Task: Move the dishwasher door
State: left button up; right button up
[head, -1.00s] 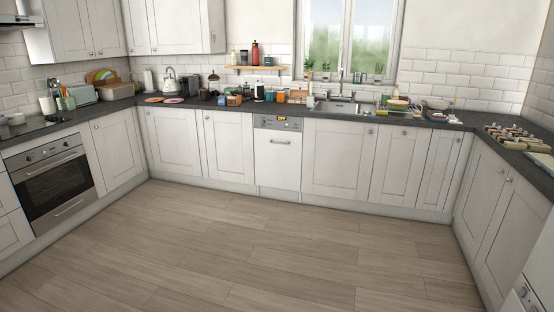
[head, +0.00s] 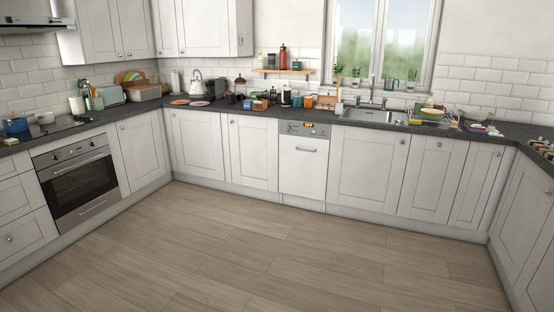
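The dishwasher door (head: 303,167) is a white front panel under the worktop, in the middle of the back run of units. It stands upright and looks closed, flush with the cupboards beside it. A grey control strip (head: 304,129) with a small lit display runs along its top. A short horizontal handle (head: 306,149) sits just below that strip. Neither of my grippers shows in the head view, so their state is hidden.
Wooden floor (head: 240,250) lies clear in front of the dishwasher. A built-in oven (head: 76,178) is at the left. White cupboards (head: 368,168) flank the dishwasher. The slate worktop (head: 240,111) carries jars, a kettle (head: 196,87) and a sink (head: 372,116). Another run of cupboards (head: 530,220) stands at the right.

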aim_at(304, 154)
jog(key=i, duration=2.4)
